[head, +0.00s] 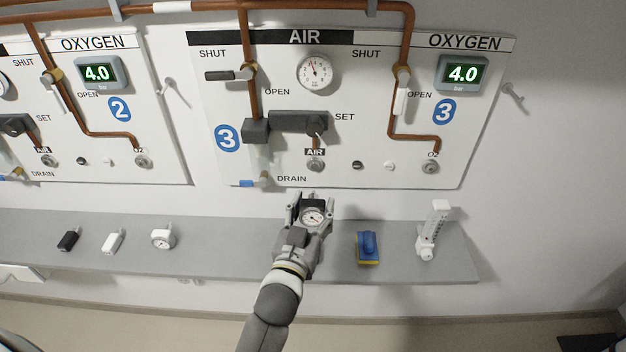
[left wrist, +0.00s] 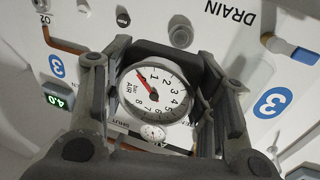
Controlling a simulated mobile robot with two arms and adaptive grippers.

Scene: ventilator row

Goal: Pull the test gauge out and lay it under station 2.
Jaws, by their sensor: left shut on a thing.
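The test gauge (head: 313,217) is a round white dial with a red needle and a dark body. In the left wrist view its face (left wrist: 152,92) reads AIR and bar. My left gripper (head: 312,208) is shut on it, one finger on each side, in front of station 3 and below its AIR outlet (head: 316,165). That outlet shows bare, apart from the gauge. The station 2 panel (head: 165,120) is at the left, with the grey shelf (head: 205,255) running below it. My right gripper is not in view.
The shelf is clear between the white gauge and my arm.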

